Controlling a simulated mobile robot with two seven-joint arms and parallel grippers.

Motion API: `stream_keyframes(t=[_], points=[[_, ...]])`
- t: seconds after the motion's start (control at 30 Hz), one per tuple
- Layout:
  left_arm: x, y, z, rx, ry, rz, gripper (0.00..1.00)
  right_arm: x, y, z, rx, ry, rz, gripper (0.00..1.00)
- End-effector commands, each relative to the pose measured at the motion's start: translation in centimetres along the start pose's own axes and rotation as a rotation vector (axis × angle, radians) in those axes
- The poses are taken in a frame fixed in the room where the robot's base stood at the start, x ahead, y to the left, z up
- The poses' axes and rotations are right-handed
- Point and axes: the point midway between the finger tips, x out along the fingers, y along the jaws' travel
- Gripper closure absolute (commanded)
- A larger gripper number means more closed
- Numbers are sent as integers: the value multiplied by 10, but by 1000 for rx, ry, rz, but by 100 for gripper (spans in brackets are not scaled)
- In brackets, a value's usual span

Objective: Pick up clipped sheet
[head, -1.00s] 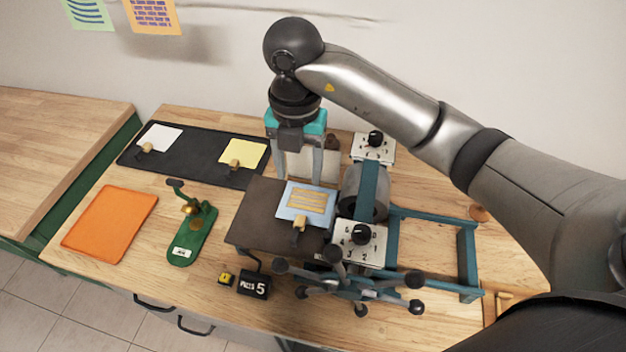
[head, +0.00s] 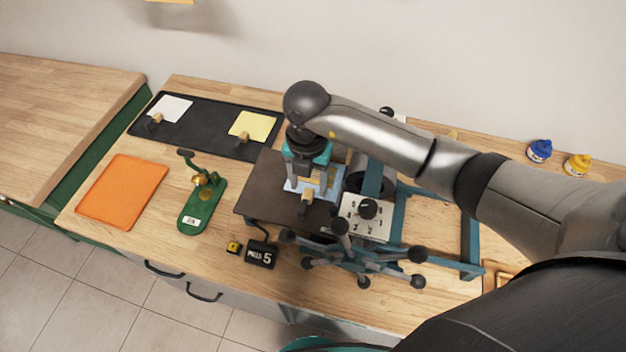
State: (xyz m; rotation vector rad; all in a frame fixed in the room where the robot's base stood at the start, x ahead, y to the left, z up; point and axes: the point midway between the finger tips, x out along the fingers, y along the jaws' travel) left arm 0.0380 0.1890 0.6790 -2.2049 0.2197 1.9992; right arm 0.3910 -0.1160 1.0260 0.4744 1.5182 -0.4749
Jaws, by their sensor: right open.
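The clipped sheet, light blue with a yellow print (head: 297,186), lies on the dark bed (head: 262,190) of the press. A small tan clip (head: 307,196) sits on its near edge. My right gripper (head: 314,190) is open and points down over the sheet, its fingers hiding much of it. The fingers are close to the sheet and just behind the clip; I cannot tell whether they touch it. My left gripper is not in view.
The press's blue frame, roller, dial plate (head: 364,216) and spoked handle (head: 350,255) stand right of the sheet. A black tray (head: 204,128) with clipped white and yellow sheets, an orange mat (head: 122,191), a green stand (head: 202,206) and a counter (head: 262,254) are left.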

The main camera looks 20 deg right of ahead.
Motion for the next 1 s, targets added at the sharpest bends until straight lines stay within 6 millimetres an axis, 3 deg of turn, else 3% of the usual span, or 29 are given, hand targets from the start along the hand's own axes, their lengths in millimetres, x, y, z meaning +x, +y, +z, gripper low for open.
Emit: stream_keyframes(t=[0.17,0.43,1.0], points=[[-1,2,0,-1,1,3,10,21,0,0,0,1,0,38],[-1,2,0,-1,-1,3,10,24,0,0,0,0,1,38],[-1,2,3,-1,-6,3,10,23,0,0,0,0,0,100]])
